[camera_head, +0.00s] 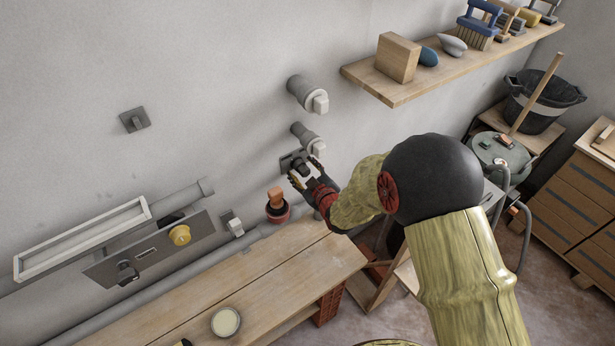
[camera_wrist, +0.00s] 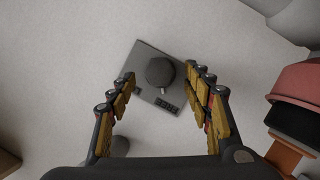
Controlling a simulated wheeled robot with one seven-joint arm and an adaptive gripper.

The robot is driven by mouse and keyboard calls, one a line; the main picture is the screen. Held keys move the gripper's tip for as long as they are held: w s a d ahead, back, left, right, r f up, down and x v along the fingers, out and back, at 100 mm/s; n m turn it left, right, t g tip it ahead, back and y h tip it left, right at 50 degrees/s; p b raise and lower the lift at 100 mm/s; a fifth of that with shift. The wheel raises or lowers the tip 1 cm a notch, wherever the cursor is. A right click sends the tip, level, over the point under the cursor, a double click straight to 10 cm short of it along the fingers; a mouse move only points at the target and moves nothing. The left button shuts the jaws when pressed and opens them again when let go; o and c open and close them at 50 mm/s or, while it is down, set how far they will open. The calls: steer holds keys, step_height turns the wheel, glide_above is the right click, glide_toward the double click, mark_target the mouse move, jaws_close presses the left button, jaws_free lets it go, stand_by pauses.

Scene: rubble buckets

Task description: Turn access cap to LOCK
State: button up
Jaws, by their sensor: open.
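A dark round knob (camera_wrist: 160,71), which looks like the access cap, sits on a square grey plate (camera_wrist: 147,52) on the wall. A label reading FREE is on the plate at the lower right of the knob. Another label at the lower left is mostly hidden, and I cannot read it. In the head view the plate (camera_head: 287,161) is partly covered by my gripper (camera_head: 305,172). My gripper is open, with its yellow-padded fingers at either side of the knob in the wrist view (camera_wrist: 163,78). I cannot tell whether a finger touches it.
Two grey pipe stubs (camera_head: 302,92) stick out of the wall above. A red-and-black fitting with an orange-brown top (camera_head: 277,200) is close by at the lower left. A wooden bench (camera_head: 250,277) runs below, with a round tin (camera_head: 226,322). A shelf (camera_head: 440,80) holds tools.

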steer(key=shift+x, duration=1.05)
steer(key=shift+c, duration=1.1)
steer(key=c, duration=1)
steer(key=o, duration=0.6)
steer(key=shift+r, duration=0.1)
steer(key=c, duration=0.6)
